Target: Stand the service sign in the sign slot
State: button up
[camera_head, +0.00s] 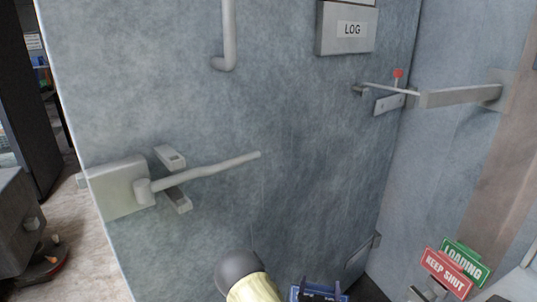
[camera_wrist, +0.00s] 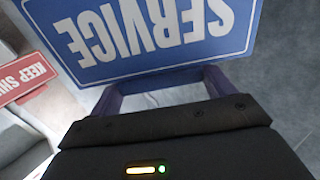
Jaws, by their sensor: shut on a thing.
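The blue service sign (camera_wrist: 160,35) with white letters fills the top of the wrist view, its lettering upside down there. My gripper (camera_wrist: 162,86) is shut on the sign's edge, with a purple finger showing on each side. In the head view my gripper (camera_head: 319,290) is at the bottom edge, and only a little blue of the sign shows there. A red KEEP SHUT sign (camera_head: 447,273) and a green LOADING sign (camera_head: 465,262) stand close together at lower right. The red sign also shows at the left of the wrist view (camera_wrist: 22,80). I cannot make out an empty sign slot.
A grey freezer door (camera_head: 300,130) fills the middle, with a long lever handle (camera_head: 210,170) sticking out at left. A LOG box (camera_head: 347,28) and a bar with a red knob (camera_head: 398,73) are higher up. Open floor (camera_head: 85,240) shows at left.

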notch_tip(320, 180, up, 20)
jog(key=s+n+y+p, duration=0.1)
jog(key=n+y+p, duration=0.2)
jog(key=p, duration=2.1)
jog(key=shift+s+a+t+y, duration=0.15)
jog(key=shift+t+y, duration=0.15)
jog(key=shift+y, duration=0.5)
jog(key=shift+f, duration=0.15)
jog(key=s+f, duration=0.4)
jog(key=f, duration=0.1)
jog(key=shift+s+f, duration=0.25)
jog(key=shift+s, duration=0.05)
